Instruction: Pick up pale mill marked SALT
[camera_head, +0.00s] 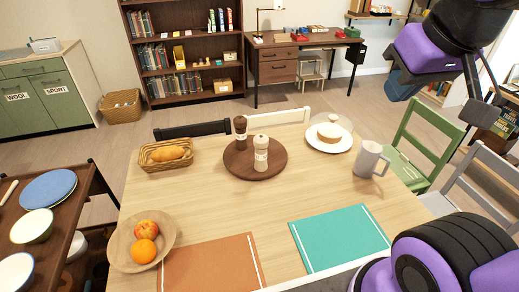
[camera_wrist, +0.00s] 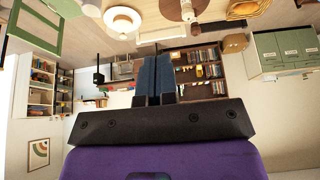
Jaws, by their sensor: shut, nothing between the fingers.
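The pale mill (camera_head: 261,158) stands upright on a round brown board (camera_head: 234,166) in the middle of the table. It has a small label, too small to read. A dark brown mill (camera_head: 240,130) stands just behind it to the left on the same board. In the wrist view, which is upside down, the pale mill (camera_wrist: 187,11) shows at the top edge, partly cut off. My gripper (camera_head: 396,88) is raised at the upper right in the head view, well away from the mill. Its fingers (camera_wrist: 154,72) are together and empty in the wrist view.
A mug (camera_head: 369,159) and a plate with a cake (camera_head: 329,141) stand to the right. A bread basket (camera_head: 166,155) and a fruit bowl (camera_head: 143,257) stand to the left. Orange (camera_head: 213,268) and teal (camera_head: 338,239) mats lie in front. The wood around the board is mostly clear.

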